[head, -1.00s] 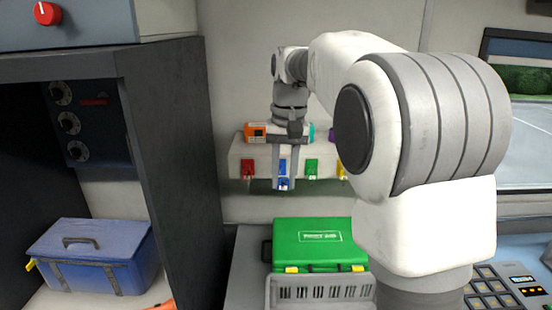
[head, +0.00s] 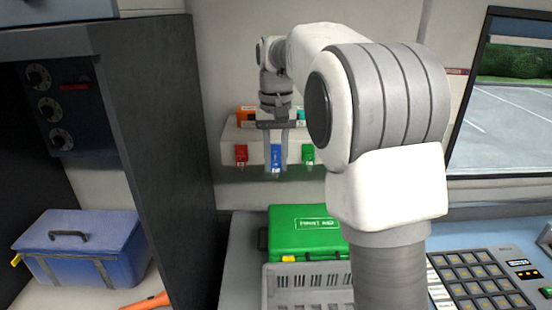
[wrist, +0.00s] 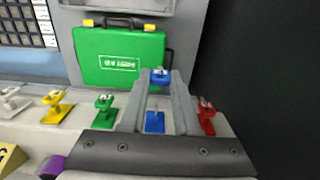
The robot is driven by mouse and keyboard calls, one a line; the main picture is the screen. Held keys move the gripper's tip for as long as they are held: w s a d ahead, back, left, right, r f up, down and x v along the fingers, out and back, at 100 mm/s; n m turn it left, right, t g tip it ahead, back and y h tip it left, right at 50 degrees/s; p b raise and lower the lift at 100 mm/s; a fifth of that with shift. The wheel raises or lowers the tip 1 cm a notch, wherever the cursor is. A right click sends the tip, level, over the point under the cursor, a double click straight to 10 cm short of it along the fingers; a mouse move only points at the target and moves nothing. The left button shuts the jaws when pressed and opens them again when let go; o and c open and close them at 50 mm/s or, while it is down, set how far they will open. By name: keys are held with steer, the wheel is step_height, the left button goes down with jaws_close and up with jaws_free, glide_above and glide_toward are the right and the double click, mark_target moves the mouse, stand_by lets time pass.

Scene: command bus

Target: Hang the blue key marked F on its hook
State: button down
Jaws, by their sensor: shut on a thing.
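My gripper (head: 276,165) points down in front of the white key rack (head: 228,140). Its two fingers are shut on a small blue key (wrist: 160,76), held at the fingertips in the wrist view. A blue hook plate (wrist: 154,122) shows on the rack between the fingers, behind the key. In the head view the blue key and blue plate overlap in one blue patch. Whether the key touches the hook, and the letter on it, cannot be made out.
A red hook (wrist: 206,117) and a green hook (wrist: 104,104) flank the blue one closely, with a yellow hook (wrist: 56,103) farther along. Orange and teal blocks sit on the rack. A green first-aid case (head: 305,232) lies below. A dark cabinet wall (head: 160,140) stands left.

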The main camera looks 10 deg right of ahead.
mark_target(275, 157)
steer(key=shift+w+d+f+p, duration=0.15)
steer(key=shift+w+f+p, duration=0.15)
steer(key=shift+w, duration=0.35)
steer(key=shift+w+d+f+p, duration=0.1)
steer(key=shift+w+f+p, duration=0.2)
steer(key=shift+w, duration=0.3)
steer(key=shift+w+d+f+p, duration=0.2)
steer(key=shift+w+p, duration=0.2)
steer(key=shift+w, duration=0.25)
steer(key=shift+w+p, duration=0.1)
steer(key=shift+p, duration=0.7)
steer(key=shift+w+d+p, duration=0.15)
steer(key=shift+w+p, duration=0.85)
steer(key=shift+p, duration=0.55)
stand_by(1.4)
steer(key=shift+w+f, duration=0.1)
steer(key=shift+f, duration=0.05)
stand_by(0.7)
steer(key=c, duration=0.6)
jaws_free()
steer(key=shift+o, duration=0.2)
